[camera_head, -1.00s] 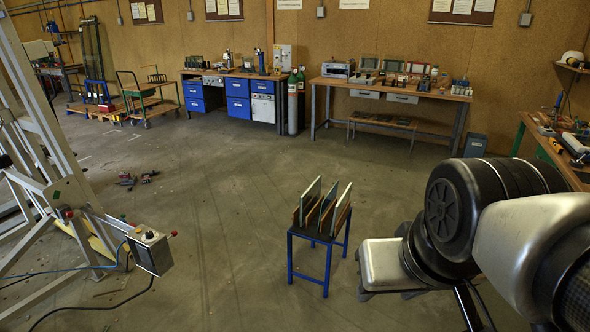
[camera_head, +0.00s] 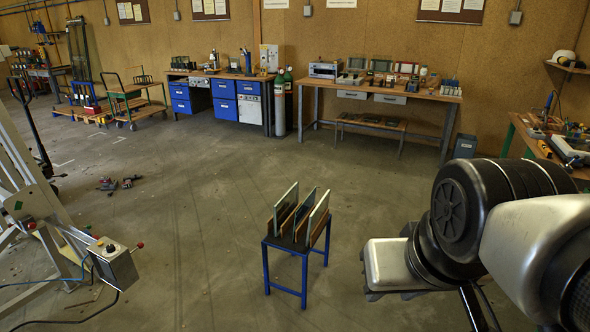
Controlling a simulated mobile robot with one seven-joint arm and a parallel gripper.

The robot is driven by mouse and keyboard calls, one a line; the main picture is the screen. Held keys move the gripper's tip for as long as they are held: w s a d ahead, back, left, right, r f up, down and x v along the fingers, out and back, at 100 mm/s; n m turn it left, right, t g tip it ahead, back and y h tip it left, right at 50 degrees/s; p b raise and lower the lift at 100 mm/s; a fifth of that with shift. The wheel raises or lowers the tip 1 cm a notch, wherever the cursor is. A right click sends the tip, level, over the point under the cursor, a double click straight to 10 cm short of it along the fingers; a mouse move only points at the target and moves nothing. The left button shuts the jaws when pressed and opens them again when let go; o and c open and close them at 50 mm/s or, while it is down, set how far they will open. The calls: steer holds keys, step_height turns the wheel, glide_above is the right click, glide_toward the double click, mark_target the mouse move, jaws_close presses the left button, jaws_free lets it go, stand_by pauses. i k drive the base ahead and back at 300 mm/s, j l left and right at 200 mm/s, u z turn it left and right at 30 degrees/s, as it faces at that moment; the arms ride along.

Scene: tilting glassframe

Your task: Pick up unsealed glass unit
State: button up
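Several flat glass units stand upright, slightly tilted, in a rack on a small blue-legged stand (camera_head: 284,290) in the middle foreground. The left unit (camera_head: 286,205), the middle unit (camera_head: 304,211) and the right unit (camera_head: 319,214) show pale edges. I cannot tell from here which of them is unsealed. My arm fills the lower right of the view, apart from the stand and to its right. My gripper's fingers do not show.
A tilting frame (camera_head: 30,180) with a control box (camera_head: 115,265) and cables stands at the left. Workbenches (camera_head: 385,95) line the back wall, and another bench (camera_head: 530,130) is at the right. The floor around the stand is mostly clear.

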mark_target(283, 208)
steer(key=i+l+z, duration=0.25)
steer(key=i, duration=0.3)
steer(key=i+l+z, duration=0.25)
steer(key=i, duration=0.3)
steer(key=i+j+z, duration=0.15)
steer(key=j, duration=0.2)
steer(key=i+j+z, duration=0.1)
steer(key=j, duration=0.3)
steer(key=i+j+z, duration=0.15)
steer(key=j, duration=0.3)
steer(key=j+z, duration=0.5)
steer(key=j, duration=2.25)
